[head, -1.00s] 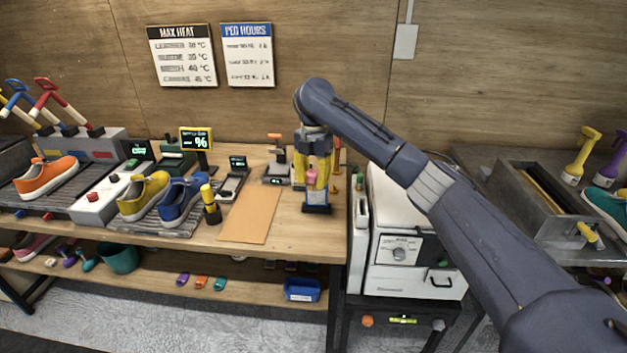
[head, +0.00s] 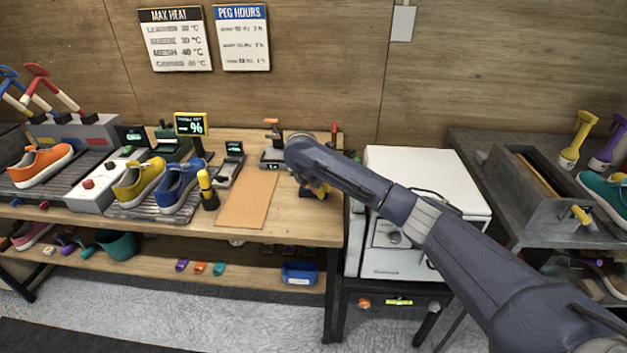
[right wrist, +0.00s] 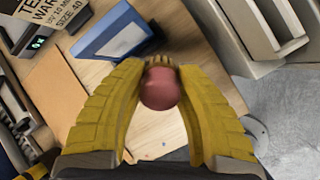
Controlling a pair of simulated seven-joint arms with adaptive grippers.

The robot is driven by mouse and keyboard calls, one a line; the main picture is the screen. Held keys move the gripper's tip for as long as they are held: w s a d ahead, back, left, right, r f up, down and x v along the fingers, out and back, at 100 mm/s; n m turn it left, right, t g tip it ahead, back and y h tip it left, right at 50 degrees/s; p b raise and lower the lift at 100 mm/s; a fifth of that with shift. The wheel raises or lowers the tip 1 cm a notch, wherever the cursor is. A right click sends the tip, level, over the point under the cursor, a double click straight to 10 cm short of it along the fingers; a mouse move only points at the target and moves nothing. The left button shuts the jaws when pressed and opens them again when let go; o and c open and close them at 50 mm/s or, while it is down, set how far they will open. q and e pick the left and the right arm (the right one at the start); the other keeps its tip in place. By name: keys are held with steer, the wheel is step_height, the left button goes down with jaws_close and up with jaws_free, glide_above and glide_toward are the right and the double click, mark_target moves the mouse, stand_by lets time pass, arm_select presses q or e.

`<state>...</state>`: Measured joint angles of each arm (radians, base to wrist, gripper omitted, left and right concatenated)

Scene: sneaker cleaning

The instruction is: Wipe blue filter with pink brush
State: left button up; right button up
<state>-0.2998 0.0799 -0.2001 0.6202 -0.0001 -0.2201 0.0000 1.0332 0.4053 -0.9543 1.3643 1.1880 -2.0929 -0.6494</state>
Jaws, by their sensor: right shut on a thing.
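My right gripper (right wrist: 160,90) has yellow ribbed fingers closed around the pink brush (right wrist: 160,88). In the right wrist view I see the brush's rounded end between the fingertips, with a bristly edge just beyond it. The blue filter (right wrist: 98,42), a blue frame with a pale side, lies on the wooden table beyond the fingertips, up and to the left. I cannot tell whether brush and filter touch. In the head view my right arm hides the brush and the filter; only part of the gripper (head: 318,190) shows. My left gripper is in neither current view.
An orange-brown mat (head: 247,200) lies left of the gripper, with a yellow-topped bottle (head: 207,190) beside it. A small stand (head: 273,150) is behind. A white oven-like box (head: 425,180) stands close on the right. Shoes sit on racks at the left.

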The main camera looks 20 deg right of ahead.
steer(key=f+t, duration=0.1)
steer(key=w+f+t+h, duration=0.1)
steer(key=f+t+h, duration=0.1)
steer(key=shift+w+d+f, duration=0.1)
steer(key=shift+w+d, duration=0.05)
steer(key=shift+d, duration=0.1)
steer(key=shift+w+a+f+t+h, duration=0.15)
steer(key=shift+f+t+h, duration=0.1)
steer(key=shift+t+h, duration=0.25)
steer(key=shift+a+f+t+h, duration=0.1)
steer(key=shift+f+t+h, duration=0.1)
steer(key=shift+t+h, duration=0.3)
steer(key=shift+a+n+t, duration=0.45)
steer(key=shift+n+t, duration=0.05)
steer(key=shift+t, duration=0.5)
steer(key=shift+s+a+n+t, duration=0.3)
steer(key=shift+a+t, duration=0.4)
steer(key=shift+t, duration=0.2)
steer(key=shift+s+a+r+n+t+y, duration=0.15)
steer(key=shift+s+a+n+t, duration=0.25)
steer(key=shift+a, duration=0.2)
steer(key=shift+s+a+r+n+t+y, duration=0.2)
steer(key=shift+s+a+t, duration=0.05)
steer(key=shift+a+t, duration=0.35)
steer(key=shift+s+a+r+n+t+y, duration=0.15)
steer(key=shift+s+a+n+t, duration=0.2)
steer(key=shift+a, duration=0.3)
steer(key=shift+w+t, duration=0.25)
steer(key=shift+w, duration=0.05)
steer(key=shift+x, duration=2.55)
